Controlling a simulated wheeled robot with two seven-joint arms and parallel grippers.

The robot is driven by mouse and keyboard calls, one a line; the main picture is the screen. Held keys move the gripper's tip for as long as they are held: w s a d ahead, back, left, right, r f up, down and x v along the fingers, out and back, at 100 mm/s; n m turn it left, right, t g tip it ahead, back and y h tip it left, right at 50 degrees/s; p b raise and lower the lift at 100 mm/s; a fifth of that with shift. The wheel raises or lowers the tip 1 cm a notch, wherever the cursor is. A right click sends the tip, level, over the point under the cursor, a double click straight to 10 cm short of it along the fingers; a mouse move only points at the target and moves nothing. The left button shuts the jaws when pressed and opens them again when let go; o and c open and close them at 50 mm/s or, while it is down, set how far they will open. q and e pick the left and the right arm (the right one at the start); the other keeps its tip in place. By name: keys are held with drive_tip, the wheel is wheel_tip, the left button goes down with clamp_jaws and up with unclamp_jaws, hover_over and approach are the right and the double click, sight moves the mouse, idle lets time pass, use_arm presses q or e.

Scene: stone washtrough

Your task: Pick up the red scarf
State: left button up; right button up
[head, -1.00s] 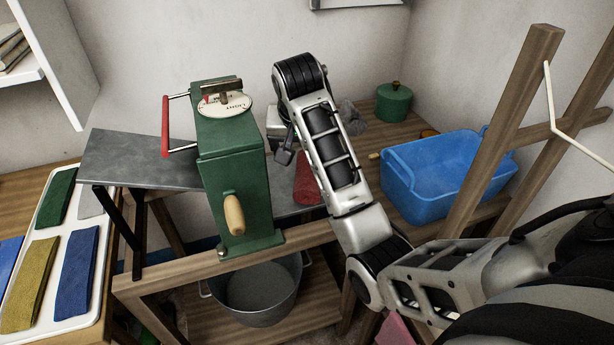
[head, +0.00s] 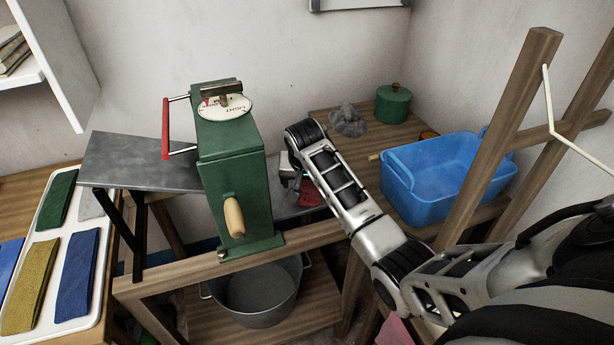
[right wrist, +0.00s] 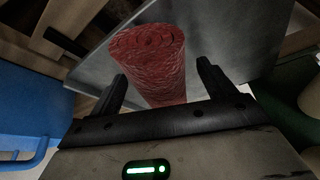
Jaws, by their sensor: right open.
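The red scarf (right wrist: 152,58) is a tight roll in the right wrist view, on the grey metal surface (right wrist: 225,35). In the head view part of the scarf (head: 309,194) shows behind the green machine, partly covered by my right gripper. My right gripper (right wrist: 160,82) is open, with one dark finger on each side of the scarf's near end. Whether the fingers touch it I cannot tell. In the head view the right gripper (head: 298,186) is partly hidden by its arm. My left gripper is not in view.
The green crank machine (head: 235,175) stands close left of my right gripper. A blue tub (head: 445,175), a green lidded pot (head: 393,103) and a crumpled grey cloth (head: 348,120) are to the right. A metal pot (head: 260,300) sits below. A white tray (head: 98,305) holds folded cloths.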

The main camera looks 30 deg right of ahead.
drive_tip(key=shift+f, duration=0.1)
drive_tip(key=shift+c, duration=0.3)
drive_tip(key=shift+w, duration=0.1)
drive_tip(key=c, duration=1.2)
